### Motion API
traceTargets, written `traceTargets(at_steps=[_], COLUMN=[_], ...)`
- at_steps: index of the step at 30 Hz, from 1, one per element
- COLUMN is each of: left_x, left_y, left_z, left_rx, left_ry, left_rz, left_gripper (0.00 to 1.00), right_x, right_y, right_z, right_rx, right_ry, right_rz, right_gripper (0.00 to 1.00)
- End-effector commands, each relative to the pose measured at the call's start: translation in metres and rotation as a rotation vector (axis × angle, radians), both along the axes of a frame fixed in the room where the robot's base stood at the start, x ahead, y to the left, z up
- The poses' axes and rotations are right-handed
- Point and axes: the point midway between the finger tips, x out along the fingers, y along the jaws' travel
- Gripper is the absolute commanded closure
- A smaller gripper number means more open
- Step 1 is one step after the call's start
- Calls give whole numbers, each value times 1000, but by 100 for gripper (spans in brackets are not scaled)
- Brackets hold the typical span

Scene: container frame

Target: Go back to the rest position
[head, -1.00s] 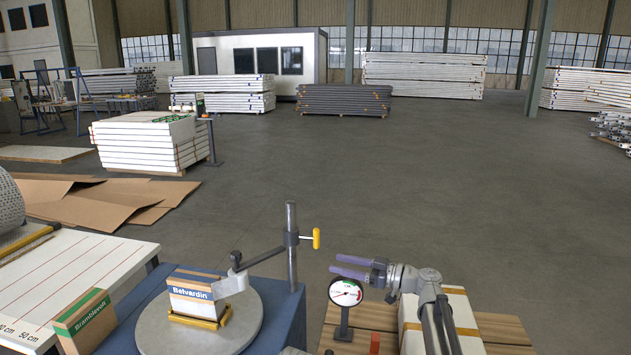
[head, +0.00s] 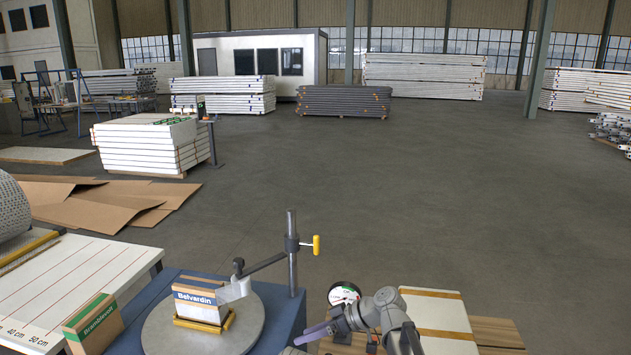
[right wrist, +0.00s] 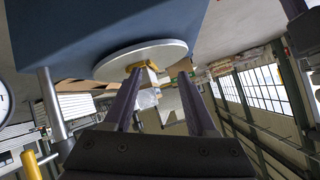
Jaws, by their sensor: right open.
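My right gripper (head: 314,334) is low in the head view, right of the round turntable and in front of the dial gauge, its purple fingers pointing left. In the right wrist view its two fingers (right wrist: 158,78) are apart with nothing gripped between them. The turntable (head: 243,340) and the box on it show beyond the fingertips there. My left gripper is in neither view.
The Belvardin box (head: 196,304) stands in a yellow holder on the turntable, beside a post (head: 292,262) with a side arm. The dial gauge (head: 343,291) is partly hidden by my right arm. A white carton (head: 438,316) stands right. Open floor lies beyond.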

Motion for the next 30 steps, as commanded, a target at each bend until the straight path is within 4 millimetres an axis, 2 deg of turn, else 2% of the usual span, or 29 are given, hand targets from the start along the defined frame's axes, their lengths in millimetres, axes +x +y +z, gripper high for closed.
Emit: traceTargets(at_steps=[1,4,6,9,12,15,19,30], left_x=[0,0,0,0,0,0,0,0], left_y=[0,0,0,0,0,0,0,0], left_z=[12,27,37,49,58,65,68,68], left_rx=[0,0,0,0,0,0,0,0], left_ry=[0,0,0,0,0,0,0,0], left_rz=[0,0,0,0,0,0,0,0], left_gripper=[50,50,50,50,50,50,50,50], right_x=[-27,-74,-106,-143,-168,-184,-193,-194], right_y=[7,8,1,-18,-38,-56,-70,-75], right_z=[-2,-20,-31,-38,-38,-35,-31,-30], right_rx=[-73,-272,-427,-633,-798,-913,-993,-1018], right_ry=[65,218,310,396,436,445,439,437], right_rz=[0,-46,-107,-224,-352,-463,-558,-594], right_gripper=[43,43,43,43,43,43,43,43])
